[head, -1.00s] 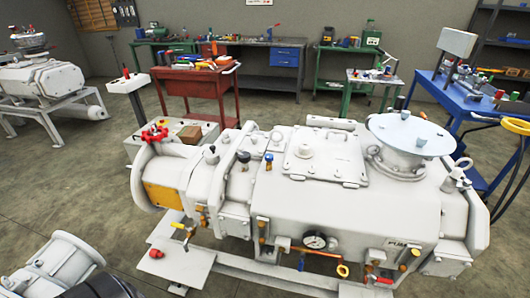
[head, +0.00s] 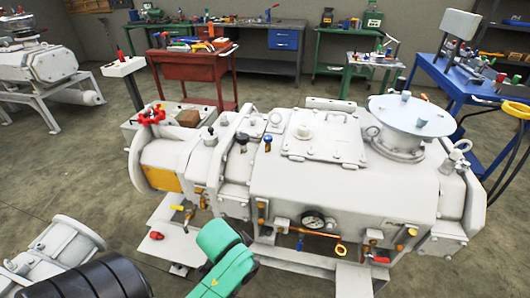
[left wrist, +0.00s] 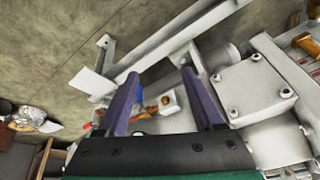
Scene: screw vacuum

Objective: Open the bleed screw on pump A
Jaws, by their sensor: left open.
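A large white pump (head: 340,190) fills the middle of the head view. Its front carries a round gauge (head: 313,221), a copper pipe and several small brass, red and blue fittings. I cannot tell which fitting is the bleed screw, and the pump's label is not legible. The green end of my left arm shows at the bottom, in front of the pump's lower left; its fingertips are not clear there. In the left wrist view, my left gripper (left wrist: 160,76) has two purple fingers apart with nothing held. Beyond them show a white block (left wrist: 169,103) and small orange and blue parts.
A red workbench (head: 190,72) and a blue table (head: 450,90) stand behind.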

